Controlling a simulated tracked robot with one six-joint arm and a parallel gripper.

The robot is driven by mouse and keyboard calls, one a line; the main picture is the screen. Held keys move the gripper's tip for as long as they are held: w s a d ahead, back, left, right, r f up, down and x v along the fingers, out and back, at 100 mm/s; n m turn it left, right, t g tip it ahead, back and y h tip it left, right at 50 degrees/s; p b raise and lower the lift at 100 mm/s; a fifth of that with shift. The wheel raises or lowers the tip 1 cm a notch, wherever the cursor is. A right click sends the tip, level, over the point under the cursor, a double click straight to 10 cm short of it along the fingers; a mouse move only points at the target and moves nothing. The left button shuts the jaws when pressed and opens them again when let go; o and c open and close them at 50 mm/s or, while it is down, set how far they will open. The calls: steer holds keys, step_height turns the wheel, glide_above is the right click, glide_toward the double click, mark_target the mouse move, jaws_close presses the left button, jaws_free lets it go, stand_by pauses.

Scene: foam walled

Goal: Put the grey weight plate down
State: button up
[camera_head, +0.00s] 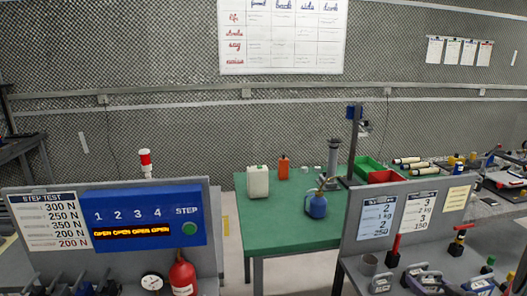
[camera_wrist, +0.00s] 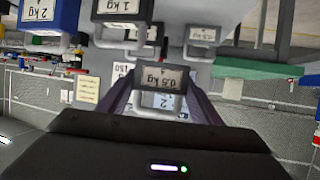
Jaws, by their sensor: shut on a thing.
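In the wrist view, my gripper (camera_wrist: 165,100) is shut on a grey weight plate (camera_wrist: 163,88) with a pale label that appears to read 0.5 kg. The plate sits between the two dark fingers, and part of it is hidden by them and by the gripper body. Another pale label with a 2 shows just past it. I cannot tell whether the plate touches anything below. My gripper and the held plate are not clear in the head view.
Other handled weights stand near the held one in the wrist view: a 1 kg weight (camera_wrist: 122,8), a blue 2 kg weight (camera_wrist: 45,22) and a grey one (camera_wrist: 203,34). The head view shows a green table (camera_head: 290,215) and a blue step panel (camera_head: 145,218).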

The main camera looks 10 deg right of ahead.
steer(key=shift+w+r, duration=0.2)
steer(key=shift+w, duration=0.35)
steer(key=w+a+y, duration=0.1)
steer(key=w+a, duration=0.3)
steer(key=a, duration=0.8)
steer(key=w+a+r+n+y, duration=0.1)
steer(key=w+a, duration=0.4)
steer(key=a, duration=0.8)
steer(key=w+a+n, duration=0.1)
steer(key=w+a, duration=0.4)
steer(key=a, duration=0.8)
steer(key=shift+w+r+y, duration=0.25)
steer(key=shift+r+y, duration=0.1)
steer(key=shift+y, duration=0.05)
steer(key=shift+d, duration=0.1)
steer(key=s+f, duration=0.5)
steer(key=f, duration=0.1)
steer(key=shift+f, duration=0.15)
